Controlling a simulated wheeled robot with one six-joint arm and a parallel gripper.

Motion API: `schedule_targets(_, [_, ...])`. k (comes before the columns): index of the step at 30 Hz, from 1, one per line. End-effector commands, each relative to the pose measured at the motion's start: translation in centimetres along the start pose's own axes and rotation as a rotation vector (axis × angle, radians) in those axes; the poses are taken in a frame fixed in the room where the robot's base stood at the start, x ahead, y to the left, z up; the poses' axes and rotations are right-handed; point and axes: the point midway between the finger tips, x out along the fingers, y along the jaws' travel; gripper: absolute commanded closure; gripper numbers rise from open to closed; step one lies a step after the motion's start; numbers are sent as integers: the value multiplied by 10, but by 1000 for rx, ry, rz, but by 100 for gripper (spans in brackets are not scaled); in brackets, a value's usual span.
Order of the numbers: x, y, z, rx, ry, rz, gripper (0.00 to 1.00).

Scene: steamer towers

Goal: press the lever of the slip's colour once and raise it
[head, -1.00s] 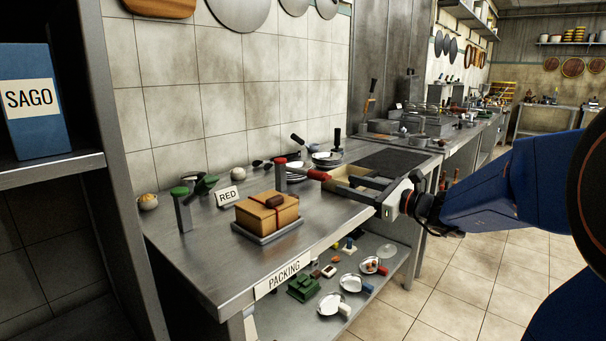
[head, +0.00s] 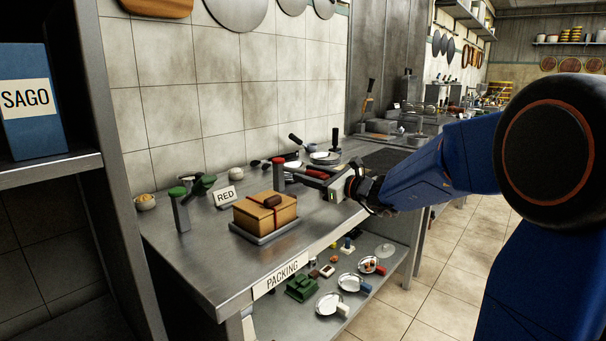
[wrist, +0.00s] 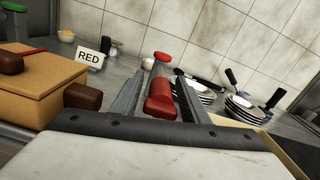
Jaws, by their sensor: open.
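The white slip (head: 225,196) reads RED and stands on the packing bench; it also shows in the wrist view (wrist: 89,58). The red lever (head: 279,168) is a grey post with a red cap and a red handle that sticks out toward my gripper. In the wrist view the red handle (wrist: 160,98) lies between my fingers. The green lever (head: 182,212), with a green cap and handle, stands to the left. My gripper (head: 300,177) is open around the red handle, with no clear contact visible. The handle's exact height between the fingers is hard to tell.
A tan box (head: 265,211) with a red band and brown knob sits on a grey tray close in front of the levers. Stacked plates (wrist: 243,108) and dark-handled tools stand to the right. The bench front left is clear.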

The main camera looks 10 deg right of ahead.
Motion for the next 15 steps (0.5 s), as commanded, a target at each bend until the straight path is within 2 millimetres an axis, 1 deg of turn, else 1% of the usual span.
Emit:
schedule_targets(1, [7,1,0,0,1,2,59])
schedule_targets(3, [14,0,-1,0,1,1,59])
schedule_targets(6, [20,0,0,0,0,0,59])
schedule_targets(15, [24,0,0,0,0,0,59])
